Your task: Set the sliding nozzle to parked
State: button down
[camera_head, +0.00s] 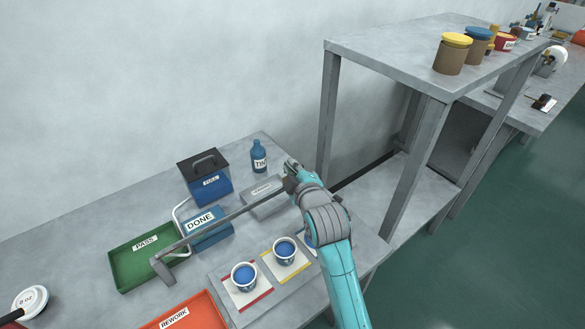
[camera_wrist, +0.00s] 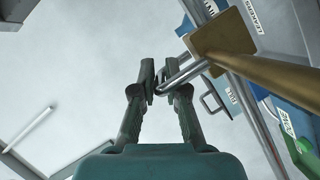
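My gripper (camera_head: 291,177) is at the far right end of a long grey rail (camera_head: 220,216) above the table in the head view. In the wrist view, a tan block (camera_wrist: 222,42) with a thick brown rod sits beside my gripper (camera_wrist: 161,80). I take the block for part of the sliding nozzle, but its tip is hidden. A thin metal loop handle (camera_wrist: 187,75) runs from the block into the narrow gap between my fingers, which look closed on it. A grey box (camera_head: 265,200) with a small, unreadable label stands just below the gripper.
On the table are a green PASS tray (camera_head: 128,268), a blue DONE box (camera_head: 213,238), a dark blue lidded box (camera_head: 206,182), a blue bottle (camera_head: 259,157), an orange REWORK tray (camera_head: 205,312) and blue-filled cups (camera_head: 244,275). A raised shelf (camera_head: 400,55) stands at right.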

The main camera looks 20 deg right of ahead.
jog(key=shift+a, duration=0.1)
jog(key=s+a, duration=0.3)
jog(key=a, duration=0.8)
jog(key=s+a, duration=0.4)
jog(key=a, duration=0.7)
jog(key=s+a, duration=0.3)
jog(key=a, duration=0.8)
jog(key=shift+s, duration=0.4)
jog(key=shift+a, duration=0.1)
jog(key=c, duration=1.2)
grip_release()
jog(key=v, duration=1.2)
